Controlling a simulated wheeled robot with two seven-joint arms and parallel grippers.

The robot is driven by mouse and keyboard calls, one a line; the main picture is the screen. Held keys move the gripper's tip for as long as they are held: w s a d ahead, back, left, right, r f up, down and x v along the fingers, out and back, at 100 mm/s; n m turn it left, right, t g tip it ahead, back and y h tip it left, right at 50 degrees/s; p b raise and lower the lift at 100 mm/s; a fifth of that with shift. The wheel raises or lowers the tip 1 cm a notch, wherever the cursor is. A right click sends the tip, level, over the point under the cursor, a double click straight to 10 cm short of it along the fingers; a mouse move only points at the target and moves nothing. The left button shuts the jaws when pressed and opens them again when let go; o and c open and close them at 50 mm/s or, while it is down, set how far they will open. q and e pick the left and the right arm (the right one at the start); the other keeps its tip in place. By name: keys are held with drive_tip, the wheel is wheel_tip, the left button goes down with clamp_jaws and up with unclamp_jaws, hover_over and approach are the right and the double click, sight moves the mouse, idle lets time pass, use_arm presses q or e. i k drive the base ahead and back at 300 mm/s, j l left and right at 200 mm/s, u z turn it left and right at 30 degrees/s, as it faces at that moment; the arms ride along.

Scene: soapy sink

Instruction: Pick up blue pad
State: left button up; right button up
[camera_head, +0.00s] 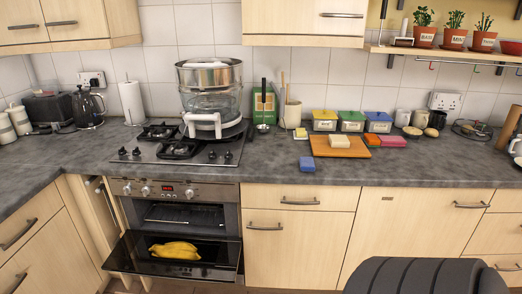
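The blue pad (307,163) is a small block lying on the grey counter near its front edge, left of the wooden board (350,152). Nothing covers it or touches it. Neither of my grippers is in the head view.
A pale pad (339,141) lies on the board; orange (371,140) and pink (392,142) pads lie beside or on it. Yellow, green and blue tins (378,122) stand behind. Left is the hob with a stacked steamer (211,88). The oven door (173,268) hangs open below.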

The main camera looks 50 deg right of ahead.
sight(307, 164)
drive_tip(key=z, duration=1.9)
